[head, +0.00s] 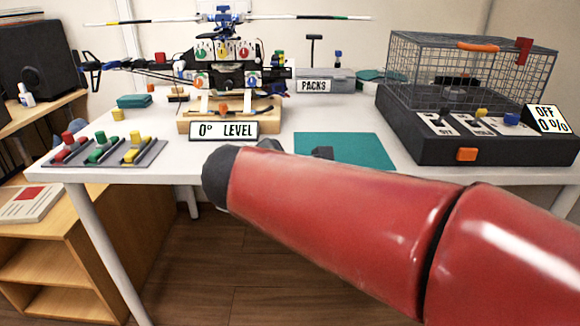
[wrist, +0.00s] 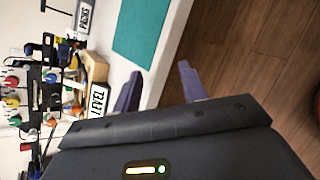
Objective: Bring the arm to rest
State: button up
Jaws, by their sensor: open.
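My red arm reaches in from the right in the head view, in front of the white table (head: 330,118). My gripper is mostly hidden behind the arm's dark end in that view. In the wrist view my gripper (wrist: 158,88) shows two dark fingers standing wide apart with nothing between them. The fingers are over the table's front edge, with floor beyond on one side. A teal mat (head: 350,150) lies on the table just behind the arm; it also shows in the wrist view (wrist: 143,30).
A model helicopter (head: 228,65) stands on a wooden base behind a "0° LEVEL" sign (head: 224,130). A tray of coloured connectors (head: 105,150) lies left. A wire cage on a black box (head: 470,130) stands right. A "PACKS" bin (head: 325,82) is at the back. Floor in front is clear.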

jog(key=s+d+f+m+g+y, duration=0.2)
jog(key=s+d+f+m, duration=0.3)
jog(key=s+m, duration=0.4)
jog(key=s+d+f+m+g+y, duration=0.2)
jog(key=s+d+f+m, duration=0.3)
jog(key=s+m, duration=0.4)
jog(key=f+m+y, duration=0.1)
jog(key=m, duration=0.2)
jog(key=shift+d+f+g+y, duration=0.3)
jog(key=shift+f+g, duration=0.1)
